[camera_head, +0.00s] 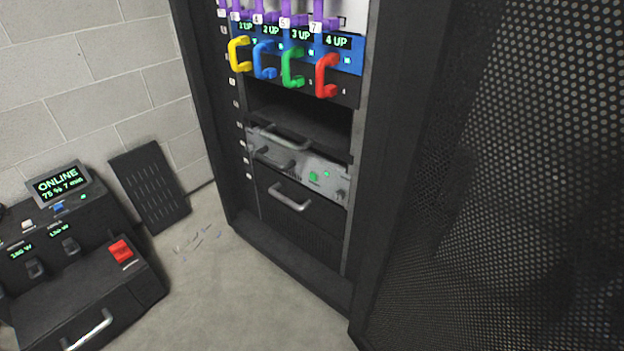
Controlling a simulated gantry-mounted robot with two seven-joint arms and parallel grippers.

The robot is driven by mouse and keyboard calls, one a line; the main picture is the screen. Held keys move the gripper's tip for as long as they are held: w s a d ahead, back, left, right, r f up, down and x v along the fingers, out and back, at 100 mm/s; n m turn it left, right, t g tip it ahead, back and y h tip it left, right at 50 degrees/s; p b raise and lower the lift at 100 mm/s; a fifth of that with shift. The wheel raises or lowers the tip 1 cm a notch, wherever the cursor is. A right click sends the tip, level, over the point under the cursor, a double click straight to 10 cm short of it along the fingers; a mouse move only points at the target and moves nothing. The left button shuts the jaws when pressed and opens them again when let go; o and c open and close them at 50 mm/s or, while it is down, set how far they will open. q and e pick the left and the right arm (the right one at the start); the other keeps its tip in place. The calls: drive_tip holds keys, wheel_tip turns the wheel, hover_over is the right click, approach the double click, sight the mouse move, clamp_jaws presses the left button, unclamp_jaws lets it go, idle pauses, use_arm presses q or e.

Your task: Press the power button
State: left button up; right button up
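A grey rack unit (325,182) with silver handles sits in the lower part of the black rack. It has a small green button (313,176) on its front, and a small green light beside it. A red switch (121,250) stands out on the black power unit (60,300) at the lower left. The frame does not show clearly which of these is the power button. The power unit's screen (58,184) reads ONLINE, 75 % 7 min. Neither of my grippers is in view.
The rack's upper unit has yellow, blue, green and red handles (327,76) under displays reading 1 UP to 4 UP. A perforated black door (520,180) stands at the right. A dark panel (150,187) leans on the wall. Small strips (195,240) lie on the otherwise clear floor.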

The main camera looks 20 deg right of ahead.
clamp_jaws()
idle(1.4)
